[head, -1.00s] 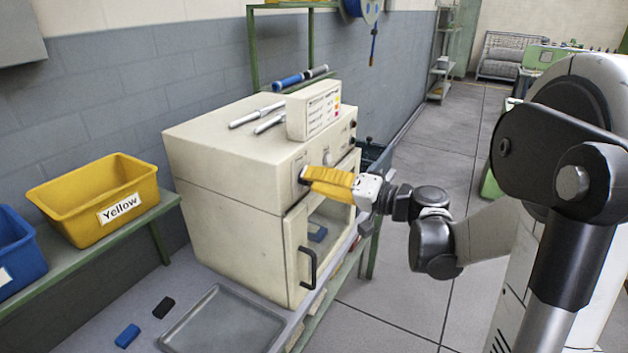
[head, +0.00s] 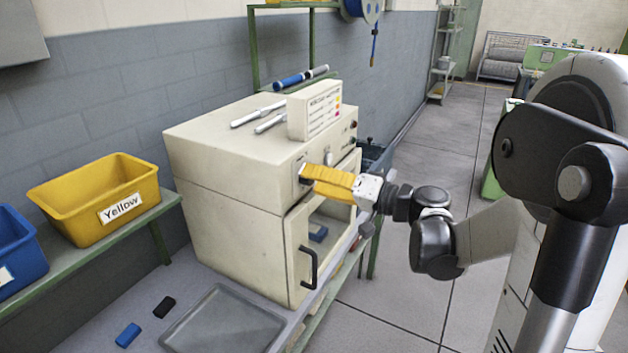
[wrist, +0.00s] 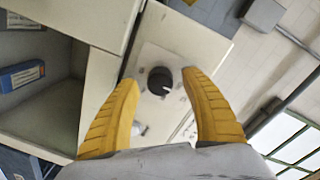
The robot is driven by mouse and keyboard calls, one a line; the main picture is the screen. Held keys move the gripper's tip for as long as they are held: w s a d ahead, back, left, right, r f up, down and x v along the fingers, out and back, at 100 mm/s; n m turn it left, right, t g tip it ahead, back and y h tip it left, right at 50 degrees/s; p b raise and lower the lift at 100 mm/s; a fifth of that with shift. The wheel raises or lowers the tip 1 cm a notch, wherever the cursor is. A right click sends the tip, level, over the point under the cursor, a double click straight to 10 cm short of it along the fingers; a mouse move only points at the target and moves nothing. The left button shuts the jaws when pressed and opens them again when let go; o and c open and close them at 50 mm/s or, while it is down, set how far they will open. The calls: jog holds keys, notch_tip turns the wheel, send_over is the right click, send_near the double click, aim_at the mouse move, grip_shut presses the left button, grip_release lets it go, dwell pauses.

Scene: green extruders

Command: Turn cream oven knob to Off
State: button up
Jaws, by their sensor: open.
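The cream oven (head: 232,165) stands on a bench against the wall. Its knob, dark with a light pointer mark, shows in the wrist view (wrist: 160,81) on a pale plate on the oven front. My gripper (head: 304,173) has yellow fingers and is at the oven's front panel. In the wrist view the gripper (wrist: 161,84) is open, with one finger on each side of the knob and a gap on both sides. In the head view the fingers hide the knob. The dial's lettering is too small to read.
The oven door, with a black handle (head: 308,268), and a blue block (head: 318,233) inside are below my gripper. A metal tray (head: 225,322), a blue block (head: 128,335) and a black block (head: 164,307) lie in front. A yellow bin (head: 95,200) stands left.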

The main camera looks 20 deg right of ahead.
jog(key=v, duration=1.2)
jog(key=shift+f, duration=0.1)
jog(key=s+a+f+g+h, duration=0.3)
jog(key=a+f+g, duration=0.35)
jog(key=a, duration=0.65)
jog(key=s+f+n+h, duration=0.3)
jog(key=s+h, duration=0.4)
jog(key=s, duration=0.2)
jog(key=shift+s+a+f+n, duration=0.25)
jog(key=shift+s+a+n, duration=0.05)
jog(key=shift+s+n, duration=0.1)
